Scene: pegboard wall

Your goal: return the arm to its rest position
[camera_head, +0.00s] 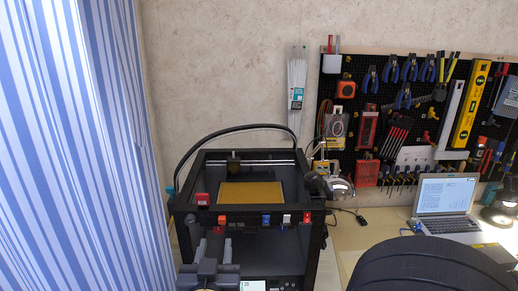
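A dark grey mechanical part (210,272) stands at the bottom edge, left of centre, in front of the black 3D printer (312,240). It looks like part of my arm, but its lower portion is cut off by the frame. The rest of the arm is not visible.
The printer has a yellow-brown plate (250,194) and small coloured clips on its front bar. A pegboard (400,125) with many tools hangs on the wall at right. An open laptop (446,200) sits below. A striped blue curtain (75,140) fills the left side.

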